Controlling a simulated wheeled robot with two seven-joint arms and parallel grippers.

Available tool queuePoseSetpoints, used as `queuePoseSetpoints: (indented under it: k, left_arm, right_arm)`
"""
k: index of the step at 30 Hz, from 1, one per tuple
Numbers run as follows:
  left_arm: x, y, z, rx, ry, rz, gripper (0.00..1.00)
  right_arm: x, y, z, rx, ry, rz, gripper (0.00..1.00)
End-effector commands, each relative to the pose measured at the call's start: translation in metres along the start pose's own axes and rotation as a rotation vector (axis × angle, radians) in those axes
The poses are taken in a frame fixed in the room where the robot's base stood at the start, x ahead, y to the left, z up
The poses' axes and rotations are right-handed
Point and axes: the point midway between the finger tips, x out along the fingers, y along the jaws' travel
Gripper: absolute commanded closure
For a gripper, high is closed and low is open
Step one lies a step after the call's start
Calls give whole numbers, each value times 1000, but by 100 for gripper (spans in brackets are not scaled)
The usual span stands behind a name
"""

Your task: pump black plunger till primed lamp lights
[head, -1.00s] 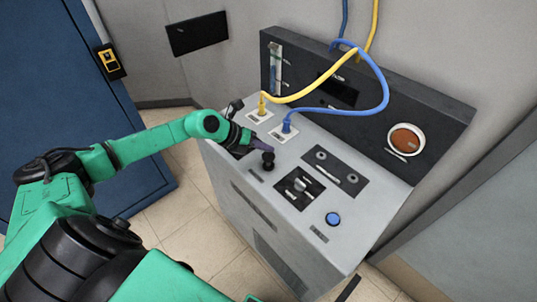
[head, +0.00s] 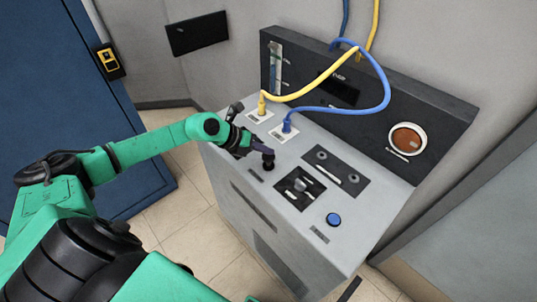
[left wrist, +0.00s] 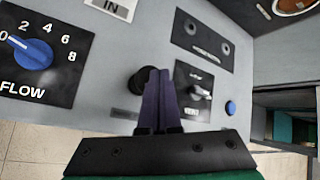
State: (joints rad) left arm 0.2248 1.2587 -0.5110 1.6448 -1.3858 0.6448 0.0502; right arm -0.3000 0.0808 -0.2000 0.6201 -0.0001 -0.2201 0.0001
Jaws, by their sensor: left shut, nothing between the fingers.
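The black plunger (head: 268,160) stands upright on the sloped grey top of the console, near its front edge. It also shows in the left wrist view (left wrist: 138,84), just left of the fingers. My left gripper (head: 264,149) is shut and empty, its purple fingertips right at the plunger's knob. In the left wrist view the closed fingers (left wrist: 160,78) overlap the knob's right side; I cannot tell whether they touch it. A round amber-brown disc (head: 407,139) in a pale ring sits on the dark back panel, unlit in look. I cannot read which lamp is the primed one. My right gripper is out of view.
A yellow plug (head: 262,104) and a blue plug (head: 287,124) with looping hoses stand behind the plunger. A blue FLOW dial (left wrist: 31,52) lies to the left in the left wrist view. A selector knob (head: 302,184) and a blue button (head: 333,219) lie to the right.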

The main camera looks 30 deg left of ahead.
Motion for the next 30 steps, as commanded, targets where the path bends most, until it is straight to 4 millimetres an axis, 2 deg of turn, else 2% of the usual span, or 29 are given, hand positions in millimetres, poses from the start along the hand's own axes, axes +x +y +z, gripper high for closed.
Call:
queuePoseSetpoints:
  k: [30]
  left_arm:
    - [10, 7, -8, -1, 3, 0, 100]
  right_arm:
    - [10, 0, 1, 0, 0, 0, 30]
